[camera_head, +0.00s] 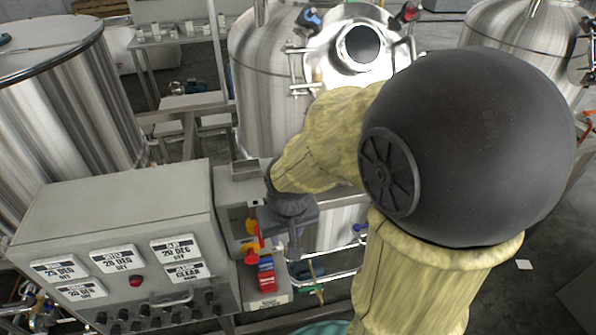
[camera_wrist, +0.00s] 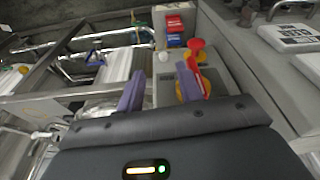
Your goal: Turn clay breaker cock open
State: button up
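A red-handled device with a yellow round base (camera_head: 252,228) sits on the grey box face beside the control cabinet. I cannot tell whether this is the clay breaker cock. My gripper (camera_wrist: 158,90) is open, its two purple fingers apart, with nothing seen held between them. In the head view my gripper (camera_head: 294,240) hangs just right of the device and partly hides the box. Whether the right finger touches the red lever is unclear.
The grey control cabinet (camera_head: 115,225) with label plates, a red button and several black knobs stands at left. Red and blue blocks (camera_head: 266,273) are below the device. Steel tanks (camera_head: 55,100) and pipes stand around. My arm hides much of the right side.

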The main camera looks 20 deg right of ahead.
notch_tip(320, 180, down, 9)
jog(key=s+b, duration=0.1)
jog(key=b, duration=0.4)
jog(key=shift+s+f+b, duration=0.2)
jog(key=shift+s+b, duration=0.1)
jog(key=shift+b, duration=0.05)
